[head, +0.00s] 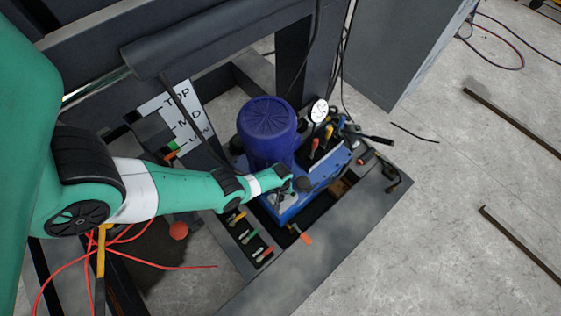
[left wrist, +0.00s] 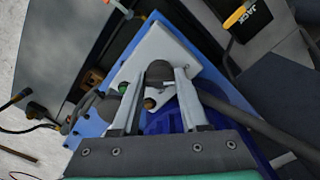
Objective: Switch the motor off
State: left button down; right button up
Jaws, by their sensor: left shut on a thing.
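The motor (head: 268,132) is a blue ribbed cylinder standing on a blue power unit in the middle of the head view. Part of it shows behind my fingers in the left wrist view (left wrist: 165,122). My left gripper (head: 287,181) reaches in from the left to the unit's front, just below the motor. In the left wrist view its fingers (left wrist: 160,76) stand on both sides of a dark round knob (left wrist: 159,70) on a light grey panel (left wrist: 172,45), shut on it. A green button (left wrist: 122,88) and a brownish round part (left wrist: 149,103) sit nearby. My right gripper is not in view.
A white gauge (head: 317,111) and several coloured-handled levers (head: 315,145) stand right of the motor. A dark steel frame (head: 345,225) surrounds the unit. Red cables (head: 130,240) lie at lower left. Concrete floor on the right is mostly clear apart from bars (head: 515,125).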

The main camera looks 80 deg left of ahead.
aim_at(281, 196)
pick_arm(q)
jog(key=shift+c, duration=2.1)
grip_release()
notch_tip(281, 196, up, 12)
jog(key=p, duration=1.1)
jog(key=shift+f+p, duration=0.25)
jog(key=shift+p, duration=0.1)
